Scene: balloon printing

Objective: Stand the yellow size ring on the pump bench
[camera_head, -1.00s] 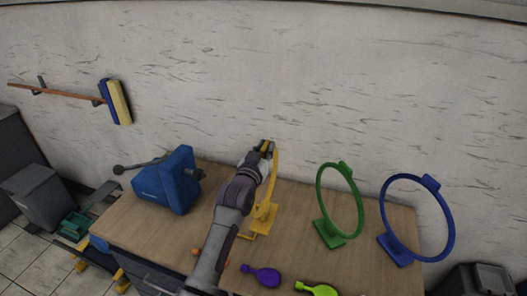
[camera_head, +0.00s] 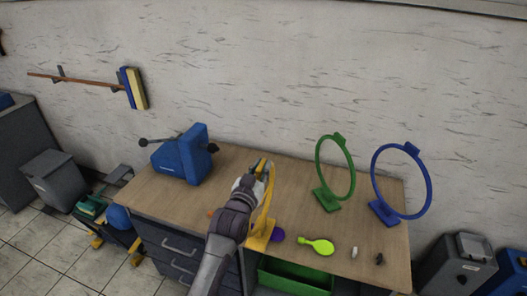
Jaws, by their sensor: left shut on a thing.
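The yellow size ring (camera_head: 269,209) shows edge-on, upright, with its flat foot (camera_head: 262,239) low near the front edge of the wooden pump bench (camera_head: 290,170). My left gripper (camera_head: 265,168) is shut on the top of the ring. I cannot tell whether the foot touches the bench or hangs above it. My left arm hides part of the bench and the ring's left side. My right gripper is not in view.
A green ring (camera_head: 352,178) and a blue ring (camera_head: 429,190) stand to the right. A blue pump (camera_head: 182,158) stands at the left. A purple balloon (camera_head: 278,236) is partly behind the yellow foot; a lime balloon (camera_head: 317,246) lies beside it. A green bin (camera_head: 295,275) sits below.

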